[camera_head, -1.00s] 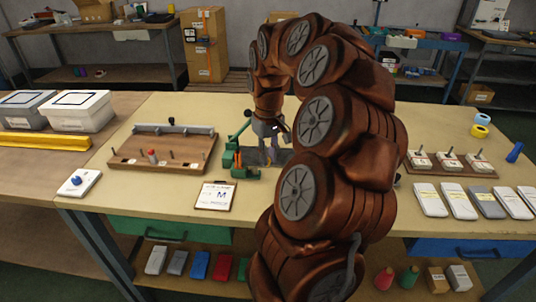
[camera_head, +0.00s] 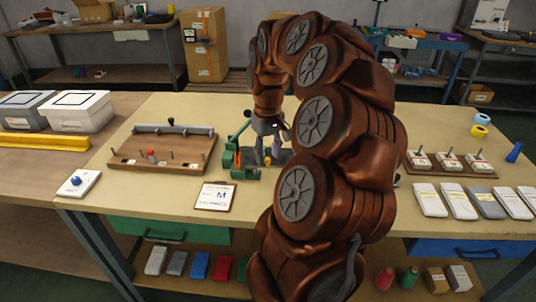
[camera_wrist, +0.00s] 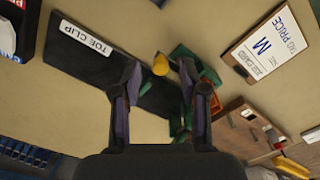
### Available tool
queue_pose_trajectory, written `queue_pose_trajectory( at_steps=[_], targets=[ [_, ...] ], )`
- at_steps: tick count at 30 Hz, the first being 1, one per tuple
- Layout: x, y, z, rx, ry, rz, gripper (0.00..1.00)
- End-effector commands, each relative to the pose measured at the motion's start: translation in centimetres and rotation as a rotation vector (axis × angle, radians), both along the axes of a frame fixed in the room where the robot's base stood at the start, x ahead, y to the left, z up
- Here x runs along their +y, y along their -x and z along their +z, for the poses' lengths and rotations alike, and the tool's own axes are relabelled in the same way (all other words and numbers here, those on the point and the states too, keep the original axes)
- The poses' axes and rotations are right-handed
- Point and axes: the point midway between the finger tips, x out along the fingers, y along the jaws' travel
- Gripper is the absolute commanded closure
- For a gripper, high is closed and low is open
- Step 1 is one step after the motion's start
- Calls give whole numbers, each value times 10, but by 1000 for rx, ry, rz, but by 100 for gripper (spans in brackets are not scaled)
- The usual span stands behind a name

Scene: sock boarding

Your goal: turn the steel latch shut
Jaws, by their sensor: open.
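My gripper (camera_head: 268,148) is open and empty above the toe clip station, also seen in the wrist view (camera_wrist: 160,75). A small yellow knob (camera_head: 267,162) lies below and between its fingers; it also shows in the wrist view (camera_wrist: 160,64). The green clamp (camera_head: 240,160) stands just left of the gripper, on a dark plate (camera_wrist: 80,60) labelled TOE CLIP. I cannot make out for certain which part is the steel latch. A grey metal bar with a black knob (camera_head: 172,130) lies along the back of the wooden board at left.
The wooden board (camera_head: 125,152) holds several pegs, one red-topped. A clipboard marked M (camera_head: 214,197) lies in front of the station. Several pale slabs (camera_head: 460,203) and a small wooden stand (camera_head: 470,174) are at right. Tabletop between board and station is clear.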

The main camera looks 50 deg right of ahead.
Motion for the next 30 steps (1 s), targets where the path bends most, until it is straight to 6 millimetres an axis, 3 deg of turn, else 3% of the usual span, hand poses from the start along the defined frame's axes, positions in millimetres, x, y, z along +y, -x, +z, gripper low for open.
queue_pose_trajectory(
  at_steps=[18, 30],
  targets=[
    [-1, -1, 89, -4, 3, -1, 57],
    [0, -1, 113, -4, 1, 0, 57]
  ],
)
